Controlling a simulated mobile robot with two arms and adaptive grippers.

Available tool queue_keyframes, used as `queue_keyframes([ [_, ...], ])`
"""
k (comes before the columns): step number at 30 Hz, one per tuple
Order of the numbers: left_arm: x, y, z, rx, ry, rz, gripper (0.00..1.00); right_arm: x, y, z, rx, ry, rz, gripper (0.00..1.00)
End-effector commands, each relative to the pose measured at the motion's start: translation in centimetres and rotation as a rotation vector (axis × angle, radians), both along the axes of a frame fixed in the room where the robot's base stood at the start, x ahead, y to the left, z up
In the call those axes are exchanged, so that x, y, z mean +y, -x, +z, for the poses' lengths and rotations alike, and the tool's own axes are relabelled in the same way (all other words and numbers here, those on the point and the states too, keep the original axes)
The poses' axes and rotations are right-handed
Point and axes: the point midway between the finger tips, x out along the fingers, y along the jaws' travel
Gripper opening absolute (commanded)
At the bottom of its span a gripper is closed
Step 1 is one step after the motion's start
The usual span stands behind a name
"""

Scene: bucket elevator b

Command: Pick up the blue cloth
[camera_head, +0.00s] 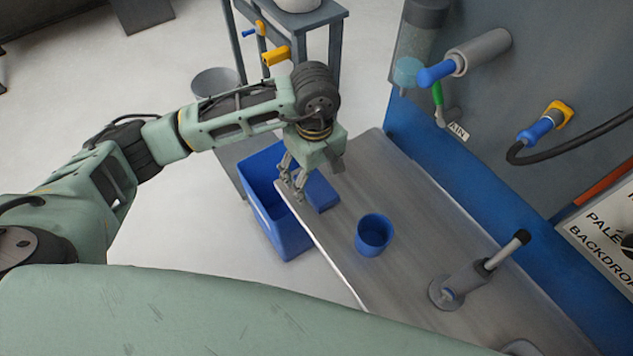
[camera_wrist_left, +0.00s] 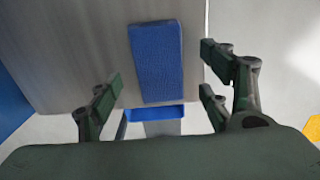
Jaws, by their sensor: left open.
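The blue cloth (camera_head: 319,191) is a flat, folded rectangle on the left edge of the grey metal bench (camera_head: 345,215). In the left wrist view the cloth (camera_wrist_left: 156,60) lies whole on the bench, between and ahead of my fingers. My left gripper (camera_head: 293,182) points down beside the cloth and partly hides it in the head view. The cloth looks apart from the fingers; the height gap is hard to tell. My right gripper is not in view.
A blue bin (camera_head: 283,232) stands just off the bench's left edge. A blue cup (camera_head: 373,236) and a grey lever fixture (camera_head: 478,275) stand on the bench. A wall panel (camera_head: 480,170) with blue handles rises behind. A grey stand (camera_head: 320,22) is at the back.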

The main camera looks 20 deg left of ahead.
Motion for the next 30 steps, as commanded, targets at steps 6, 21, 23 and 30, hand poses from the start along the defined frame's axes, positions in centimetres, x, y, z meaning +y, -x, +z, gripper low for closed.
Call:
queue_keyframes([
  [6, -0.3, 0.2, -2.6, 0.003, 0.001, 0.000, 0.72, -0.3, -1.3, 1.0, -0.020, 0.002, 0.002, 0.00],
  [21, -0.3, 0.1, -2.9, 0.000, 0.001, -0.001, 0.51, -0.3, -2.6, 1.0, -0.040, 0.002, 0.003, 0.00],
  [23, -0.3, 0.1, -2.9, 0.000, 0.001, 0.000, 0.46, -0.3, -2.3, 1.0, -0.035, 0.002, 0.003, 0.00],
  [30, -0.3, 0.1, -2.9, 0.000, 0.001, 0.000, 0.25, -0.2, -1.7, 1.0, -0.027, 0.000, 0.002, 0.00],
])
